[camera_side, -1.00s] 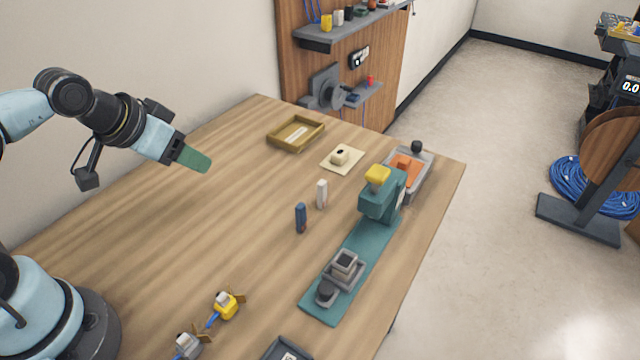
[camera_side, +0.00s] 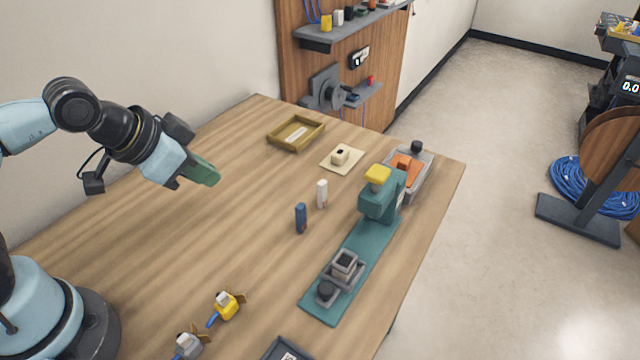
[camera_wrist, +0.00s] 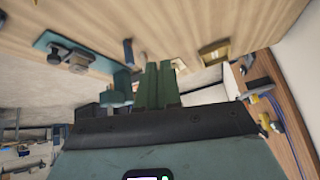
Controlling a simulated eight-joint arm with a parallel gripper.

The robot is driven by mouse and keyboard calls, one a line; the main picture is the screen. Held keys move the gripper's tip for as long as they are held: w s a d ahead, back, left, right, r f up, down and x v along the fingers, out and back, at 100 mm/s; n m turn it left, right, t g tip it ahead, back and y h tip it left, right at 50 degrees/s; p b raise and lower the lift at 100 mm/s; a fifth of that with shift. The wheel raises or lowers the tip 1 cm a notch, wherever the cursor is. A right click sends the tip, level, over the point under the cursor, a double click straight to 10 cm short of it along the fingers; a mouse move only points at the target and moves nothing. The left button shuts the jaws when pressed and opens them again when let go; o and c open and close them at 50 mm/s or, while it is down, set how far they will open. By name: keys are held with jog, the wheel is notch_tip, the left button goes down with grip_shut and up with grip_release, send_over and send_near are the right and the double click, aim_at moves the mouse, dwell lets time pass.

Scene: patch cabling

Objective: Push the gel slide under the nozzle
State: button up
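The gel slide (camera_side: 345,264) is a grey carriage with a dark square block on top and a round black knob (camera_side: 326,291) at its near end. It sits on the near part of a teal base strip (camera_side: 361,248). The teal dispenser head (camera_side: 378,205), with a yellow cap, stands at the far end, apart from the slide; the nozzle tip cannot be made out. My gripper (camera_side: 205,172) has green fingers, is empty, and hangs above the table, left of the station. In the wrist view the fingers (camera_wrist: 158,86) lie together; the slide (camera_wrist: 78,62) shows at upper left.
A blue bottle (camera_side: 300,217) and a white bottle (camera_side: 322,193) stand between my gripper and the station. A wooden tray (camera_side: 272,141), a cream pad (camera_side: 335,168), and a grey tray (camera_side: 427,160) lie farther back. Yellow connector parts (camera_side: 228,306) lie in front. The table's left middle is clear.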

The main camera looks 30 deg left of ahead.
aim_at(350, 261)
jog(key=s+d+m, duration=0.1)
jog(key=d+m, duration=0.1)
jog(key=d, duration=0.1)
jog(key=s+d+m+h, duration=0.1)
jog(key=s+d+m, duration=0.1)
jog(key=d+m, duration=0.1)
jog(key=s+d+m+h, duration=0.1)
jog(key=d+m, duration=0.1)
jog(key=d, duration=0.1)
jog(key=shift+s+d+f+m+g, duration=0.15)
jog(key=shift+s+f+m+g, duration=0.15)
jog(key=shift+s+g, duration=0.1)
grip_shut()
jog(key=s+d+m+g+h, duration=0.1)
jog(key=s+d+m+h, duration=0.1)
jog(key=s+d+m, duration=0.45)
jog(key=shift+m, duration=0.35)
jog(key=shift+a+f+x, duration=0.1)
jog(key=shift+a+x, duration=0.05)
jog(key=shift+x, duration=2.4)
jog(key=shift+a+f+x, duration=0.15)
jog(key=shift+x, duration=2.4)
jog(key=shift+w+f, duration=0.1)
jog(key=shift+f, duration=0.05)
jog(key=shift+w+d+f, duration=0.1)
jog(key=shift+w+d, duration=0.05)
jog(key=shift+w, duration=0.75)
jog(key=shift+w+d+f, duration=0.15)
jog(key=shift+w, duration=0.7)
